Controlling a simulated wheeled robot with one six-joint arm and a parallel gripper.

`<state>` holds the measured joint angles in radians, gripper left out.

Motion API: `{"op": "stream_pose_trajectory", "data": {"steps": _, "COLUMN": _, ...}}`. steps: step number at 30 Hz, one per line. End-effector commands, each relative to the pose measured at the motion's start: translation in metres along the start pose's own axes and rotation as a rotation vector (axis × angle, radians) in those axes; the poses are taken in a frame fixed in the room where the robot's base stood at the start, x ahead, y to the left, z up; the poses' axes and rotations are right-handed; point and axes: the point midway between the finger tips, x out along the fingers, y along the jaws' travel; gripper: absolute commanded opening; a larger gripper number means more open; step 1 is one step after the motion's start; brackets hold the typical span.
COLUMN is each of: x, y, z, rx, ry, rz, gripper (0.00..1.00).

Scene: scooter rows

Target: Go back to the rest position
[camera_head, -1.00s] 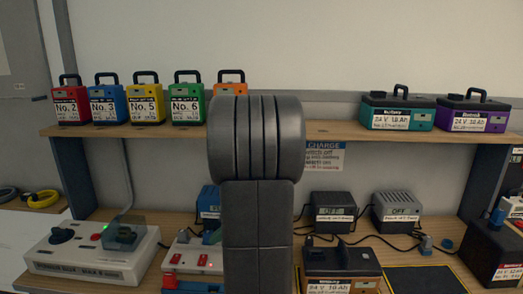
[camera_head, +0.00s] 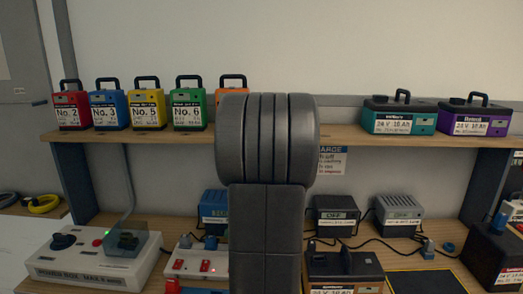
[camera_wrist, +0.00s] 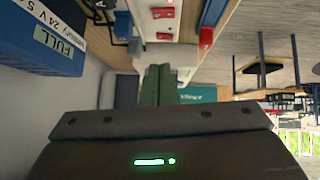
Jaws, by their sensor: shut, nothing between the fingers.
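My gripper (camera_wrist: 159,85) shows in the wrist view as two grey-green fingers close together, shut and empty. Its dark body with a lit green bar fills the bottom of that view. The gripper does not show in the head view. There, my thick dark grey arm stands upright in the middle. It hides part of the shelf, part of an orange battery (camera_head: 232,85) and part of the bench behind it.
A shelf (camera_head: 350,136) carries several coloured batteries, with teal (camera_head: 398,113) and purple (camera_head: 474,117) ones at right. Chargers and a white switch box (camera_head: 100,257) stand on the bench below. A blue charger (camera_wrist: 45,38) reading FULL is close at upper left in the wrist view.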

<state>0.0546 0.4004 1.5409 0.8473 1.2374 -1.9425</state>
Motion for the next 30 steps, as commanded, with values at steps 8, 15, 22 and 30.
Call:
{"op": "stream_pose_trajectory", "data": {"steps": 8, "x": 0.006, "y": -0.007, "z": 0.005, "rx": -0.002, "ry": 0.002, "rz": -0.001, "gripper": 0.0}}
{"op": "stream_pose_trajectory", "data": {"steps": 15, "x": 0.005, "y": -0.013, "z": 0.006, "rx": -0.001, "ry": 0.0, "rz": -0.003, "gripper": 0.0}}
{"op": "stream_pose_trajectory", "data": {"steps": 22, "x": 0.04, "y": -0.014, "z": 0.002, "rx": 0.002, "ry": 0.001, "rz": -0.009, "gripper": 0.0}}
{"op": "stream_pose_trajectory", "data": {"steps": 30, "x": 0.078, "y": -0.014, "z": 0.002, "rx": 0.002, "ry": 0.0, "rz": -0.007, "gripper": 0.0}}
